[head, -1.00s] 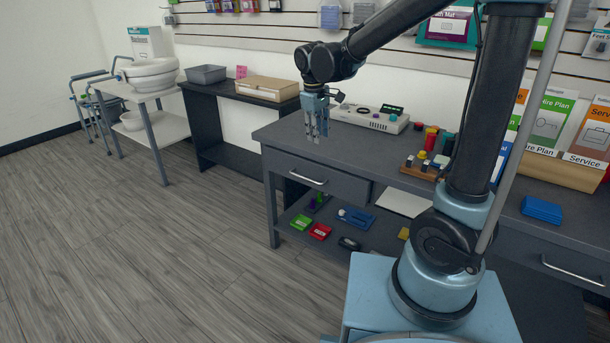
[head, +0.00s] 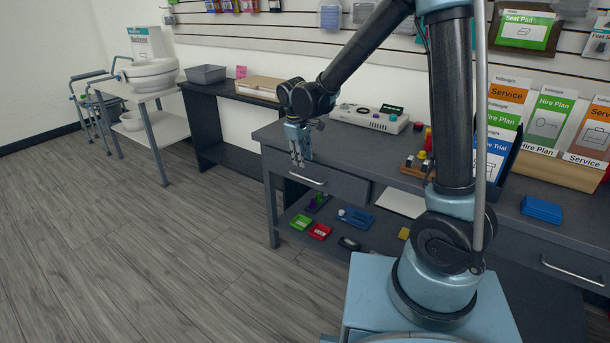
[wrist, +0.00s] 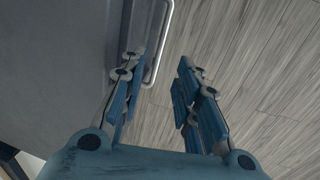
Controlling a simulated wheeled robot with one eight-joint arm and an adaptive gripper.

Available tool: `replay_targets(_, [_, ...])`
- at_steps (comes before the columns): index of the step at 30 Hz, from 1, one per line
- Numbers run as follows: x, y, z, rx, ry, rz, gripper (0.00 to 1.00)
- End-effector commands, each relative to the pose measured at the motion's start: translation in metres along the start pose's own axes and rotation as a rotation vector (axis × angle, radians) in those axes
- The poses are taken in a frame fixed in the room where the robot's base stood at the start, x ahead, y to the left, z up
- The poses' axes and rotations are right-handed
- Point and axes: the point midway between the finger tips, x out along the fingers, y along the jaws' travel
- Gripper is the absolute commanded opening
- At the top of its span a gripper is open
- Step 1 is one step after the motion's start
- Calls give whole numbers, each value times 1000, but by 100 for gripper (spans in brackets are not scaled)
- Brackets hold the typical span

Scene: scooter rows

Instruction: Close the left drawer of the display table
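The display table (head: 345,150) is dark grey, and its left drawer (head: 345,189) has a pale bar handle (head: 307,180). The drawer front looks near the table front; I cannot tell exactly how far out it stands. My gripper (head: 299,163) points down near the table's front left edge, above and near the handle in the head view. In the wrist view its fingers (wrist: 162,62) are apart with nothing held. The handle (wrist: 161,45) shows between the fingertips there, closer to the left finger. I see no clear contact with it.
A console (head: 370,118) and a block with coloured knobs (head: 418,165) sit on the tabletop. The lower shelf holds a green tray (head: 300,222), a red tray (head: 320,232) and a blue item (head: 356,217). The floor (head: 150,260) at left is clear.

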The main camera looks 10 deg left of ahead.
Motion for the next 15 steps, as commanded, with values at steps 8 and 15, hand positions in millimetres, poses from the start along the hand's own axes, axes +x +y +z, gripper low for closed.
replay_targets(8, [42,1,0,2,0,0,30])
replay_targets(15, [71,0,0,1,0,0,30])
